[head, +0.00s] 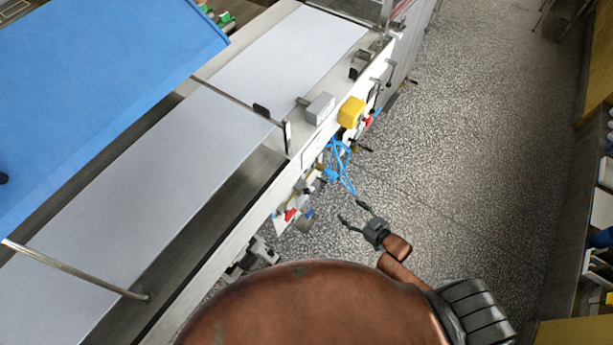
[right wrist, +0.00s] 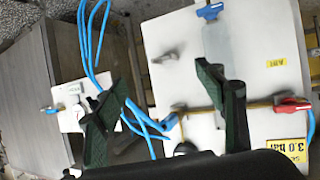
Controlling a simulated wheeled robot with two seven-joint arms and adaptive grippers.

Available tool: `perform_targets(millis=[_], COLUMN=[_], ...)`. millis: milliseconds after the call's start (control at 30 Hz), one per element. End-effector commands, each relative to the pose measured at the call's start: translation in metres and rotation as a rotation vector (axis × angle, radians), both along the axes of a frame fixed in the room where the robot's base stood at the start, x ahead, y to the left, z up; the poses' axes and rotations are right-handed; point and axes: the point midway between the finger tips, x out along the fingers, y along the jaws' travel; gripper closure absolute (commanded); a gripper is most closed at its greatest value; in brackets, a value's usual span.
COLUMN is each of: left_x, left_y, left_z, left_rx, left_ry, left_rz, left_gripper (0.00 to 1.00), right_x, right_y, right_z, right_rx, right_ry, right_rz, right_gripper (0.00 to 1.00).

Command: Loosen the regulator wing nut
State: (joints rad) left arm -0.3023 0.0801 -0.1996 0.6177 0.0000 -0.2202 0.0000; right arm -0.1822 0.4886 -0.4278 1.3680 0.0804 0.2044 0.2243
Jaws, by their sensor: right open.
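In the right wrist view a white panel (right wrist: 260,30) carries pneumatic fittings. A blue handle (right wrist: 209,11) sits above a pale grey-blue cylinder (right wrist: 216,42). A small grey metal piece (right wrist: 165,57) stands left of it on the panel; it may be the wing nut, but I cannot tell for sure. My right gripper (head: 351,212) is open and empty, beside the machine's fittings in the head view. In the right wrist view its fingers (right wrist: 163,90) are spread before the panel, and the right finger hides part of the cylinder and brass pipe. My left gripper is out of view.
Blue hoses (head: 338,165) loop from the machine's side and also cross the wrist view's left part. A yellow box (head: 351,112) juts from the machine. The speckled floor (head: 460,150) is clear.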

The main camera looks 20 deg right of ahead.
Motion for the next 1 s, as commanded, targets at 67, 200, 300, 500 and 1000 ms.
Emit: perform_targets(millis=[67, 200, 300, 500, 1000], left_x=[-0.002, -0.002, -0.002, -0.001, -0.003], left_y=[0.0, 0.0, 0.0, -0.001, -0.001], left_z=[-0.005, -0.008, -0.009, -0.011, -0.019], left_rx=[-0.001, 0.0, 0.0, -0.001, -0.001], left_ry=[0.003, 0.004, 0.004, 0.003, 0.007], left_rz=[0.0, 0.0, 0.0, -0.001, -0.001], left_gripper=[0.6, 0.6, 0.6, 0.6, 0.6], right_x=[0.027, 0.041, 0.04, 0.047, 0.098], right_y=[0.032, 0.08, 0.101, 0.119, 0.157], right_z=[0.065, 0.152, 0.188, 0.207, 0.206], right_rx=[0.068, 0.18, 0.233, 0.263, 0.26], right_ry=[-0.125, -0.271, -0.325, -0.353, -0.351], right_rz=[0.093, 0.22, 0.277, 0.306, 0.303], right_gripper=[0.36, 0.36, 0.36, 0.36, 0.36])
